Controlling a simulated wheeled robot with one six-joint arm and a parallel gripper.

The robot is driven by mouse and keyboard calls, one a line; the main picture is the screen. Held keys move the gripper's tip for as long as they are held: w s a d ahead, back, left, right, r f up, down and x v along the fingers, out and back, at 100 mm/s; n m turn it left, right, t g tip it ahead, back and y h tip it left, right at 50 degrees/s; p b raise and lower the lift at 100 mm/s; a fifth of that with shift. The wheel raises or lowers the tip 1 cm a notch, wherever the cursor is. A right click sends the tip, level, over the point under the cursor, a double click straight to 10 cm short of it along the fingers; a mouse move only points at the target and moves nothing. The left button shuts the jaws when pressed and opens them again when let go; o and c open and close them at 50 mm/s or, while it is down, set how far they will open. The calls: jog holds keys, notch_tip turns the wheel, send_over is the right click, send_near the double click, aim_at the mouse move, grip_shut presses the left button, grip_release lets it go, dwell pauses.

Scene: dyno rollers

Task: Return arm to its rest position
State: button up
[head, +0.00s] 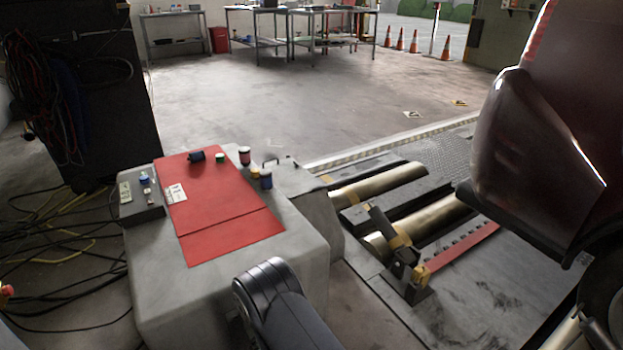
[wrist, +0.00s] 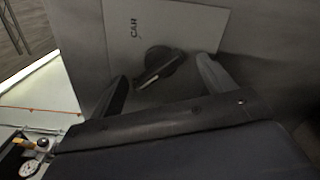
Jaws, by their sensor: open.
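My gripper (wrist: 162,70) shows in the wrist view with its two grey fingers spread. It faces a grey panel (wrist: 75,40) that carries a black rotary knob (wrist: 158,66) and a pale label (wrist: 165,22) reading "CAR". The knob appears between the fingertips with a gap on both sides. I cannot tell how far the tips are from the panel. Nothing is held. In the head view only a dark link of my arm (head: 275,300) shows at the bottom middle. My gripper is out of that view.
A grey block (head: 165,290) with a red mat (head: 215,215), several small containers and a control box (head: 140,208) stands at left. Rollers (head: 432,220) and a dark red car (head: 530,160) are at right. Cables (head: 60,240) lie at far left. Open floor (head: 260,100) lies beyond.

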jog(key=shift+w+d+r+m+p, duration=0.1)
jog(key=shift+m+p, duration=1.4)
jog(key=shift+m, duration=1.6)
jog(key=shift+w+d+r+m+p, duration=0.1)
jog(key=shift+m+p, duration=1.4)
jog(key=shift+m, duration=1.6)
